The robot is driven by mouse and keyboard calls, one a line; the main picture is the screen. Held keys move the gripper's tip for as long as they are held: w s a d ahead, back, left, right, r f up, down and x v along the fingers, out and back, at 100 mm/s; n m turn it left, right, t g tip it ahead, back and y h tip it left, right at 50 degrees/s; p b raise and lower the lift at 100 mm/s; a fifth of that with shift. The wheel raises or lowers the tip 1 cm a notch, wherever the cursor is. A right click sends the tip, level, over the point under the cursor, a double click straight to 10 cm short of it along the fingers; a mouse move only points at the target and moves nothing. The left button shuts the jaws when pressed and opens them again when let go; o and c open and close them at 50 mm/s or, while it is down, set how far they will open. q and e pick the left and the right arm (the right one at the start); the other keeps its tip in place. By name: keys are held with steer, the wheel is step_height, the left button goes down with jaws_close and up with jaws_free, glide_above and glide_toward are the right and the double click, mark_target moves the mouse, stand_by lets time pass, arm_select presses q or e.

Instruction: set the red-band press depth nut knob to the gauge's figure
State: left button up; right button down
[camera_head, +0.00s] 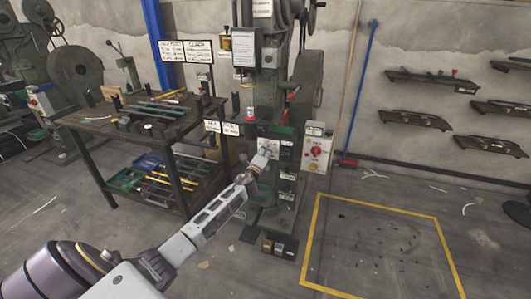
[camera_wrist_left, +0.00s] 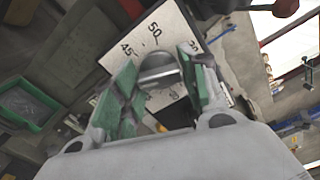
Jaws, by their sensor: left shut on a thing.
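My left gripper (camera_head: 262,160) reaches up to the front of the press (camera_head: 308,85) in the middle of the head view. In the left wrist view, its green-padded fingers (camera_wrist_left: 158,75) are shut on a round grey knob (camera_wrist_left: 157,70) with a bar across its face. The knob sits on a white dial plate (camera_wrist_left: 168,28). The figures 45 and 50 read beside the knob; other figures are partly hidden by the fingers. The dial plate also shows just beyond the gripper in the head view (camera_head: 268,146). My right gripper is not in view.
A control box (camera_head: 318,152) with a red knob stands just right of the dial. A workbench (camera_head: 92,124) with tools and small parts is at the left. A yellow-outlined floor area (camera_head: 380,240) at the right is clear apart from small scraps.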

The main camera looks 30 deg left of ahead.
arm_select(q)
steer(key=shift+f+m+p, duration=0.1)
steer(key=shift+m+p, duration=0.7)
steer(key=shift+m, duration=2.3)
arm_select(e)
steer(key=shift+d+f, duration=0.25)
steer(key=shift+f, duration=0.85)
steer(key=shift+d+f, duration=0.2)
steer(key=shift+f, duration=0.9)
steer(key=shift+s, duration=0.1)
arm_select(q)
steer(key=o, duration=1)
steer(key=shift+s, duration=0.15)
steer(key=shift+v, duration=5.85)
